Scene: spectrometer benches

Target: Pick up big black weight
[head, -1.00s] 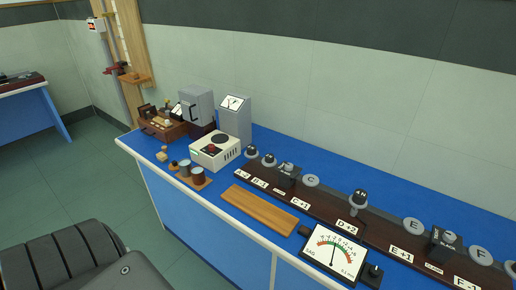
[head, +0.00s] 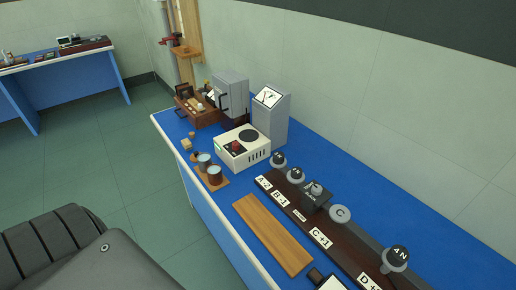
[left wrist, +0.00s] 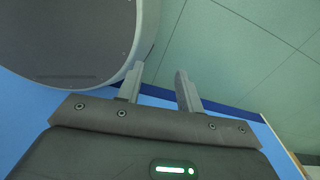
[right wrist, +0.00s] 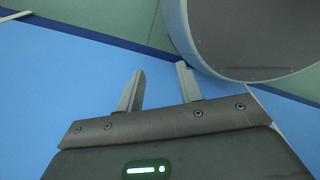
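Several black weights stand along a dark labelled rack (head: 345,240) on the blue bench in the head view. A rounded one marked 4 N (head: 395,257) is nearest, at the lower right, by the D label. Two smaller rounded dark ones (head: 278,159) and (head: 296,175) stand at the far end. A square black block with a grey knob (head: 316,193) is between them and a grey disc marked C (head: 340,214). I cannot tell which is the big black weight. My left gripper (left wrist: 157,82) and right gripper (right wrist: 160,75) are open and empty, away from the weights.
A wooden board (head: 272,233) lies in front of the rack. A second blue bench (head: 75,68) stands across the green floor (head: 120,175).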

